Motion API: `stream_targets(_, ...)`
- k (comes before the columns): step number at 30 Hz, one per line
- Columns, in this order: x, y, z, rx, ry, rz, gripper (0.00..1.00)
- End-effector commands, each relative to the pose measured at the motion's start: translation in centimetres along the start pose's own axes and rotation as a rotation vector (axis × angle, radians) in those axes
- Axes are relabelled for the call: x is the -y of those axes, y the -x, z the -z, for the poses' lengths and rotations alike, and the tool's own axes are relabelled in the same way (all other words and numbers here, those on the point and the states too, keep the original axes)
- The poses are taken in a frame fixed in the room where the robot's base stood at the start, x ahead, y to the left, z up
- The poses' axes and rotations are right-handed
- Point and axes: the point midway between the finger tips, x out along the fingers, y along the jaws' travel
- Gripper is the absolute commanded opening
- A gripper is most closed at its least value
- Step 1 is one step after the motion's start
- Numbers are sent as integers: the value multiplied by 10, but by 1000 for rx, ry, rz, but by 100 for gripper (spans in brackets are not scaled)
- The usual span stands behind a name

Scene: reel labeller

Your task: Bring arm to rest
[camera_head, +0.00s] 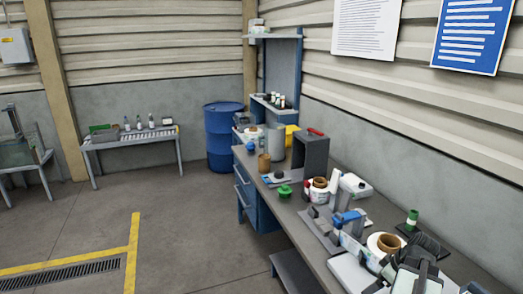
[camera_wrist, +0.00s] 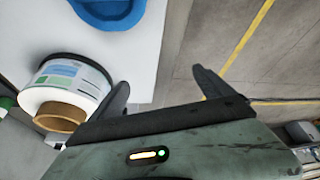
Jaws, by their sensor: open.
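My gripper (camera_wrist: 163,92) is open, with its two dark fingers spread apart and nothing between them. In the head view my dark arm end (camera_head: 418,262) is at the lower right, over the near end of the workbench (camera_head: 290,215). A label reel (camera_wrist: 75,85) with a brown core lies left of the left finger in the wrist view, close to it; I cannot tell whether they touch. In the head view a white reel with a brown core (camera_head: 386,243) is beside my arm end. A blue rounded part (camera_wrist: 108,10) shows at the top of the wrist view.
A blue drum (camera_head: 223,137) stands behind.

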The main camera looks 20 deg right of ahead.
Motion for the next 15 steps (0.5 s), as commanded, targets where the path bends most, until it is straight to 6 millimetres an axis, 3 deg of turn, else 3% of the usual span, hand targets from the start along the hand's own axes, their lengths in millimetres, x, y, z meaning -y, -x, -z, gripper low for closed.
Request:
stream_targets(1,23,-21,41,4,84,34,91)
stream_targets(6,113,-75,144,48,319,127,91)
stream_targets(10,194,-107,201,107,408,177,91)
stream_targets(15,284,-131,238,194,418,195,91)
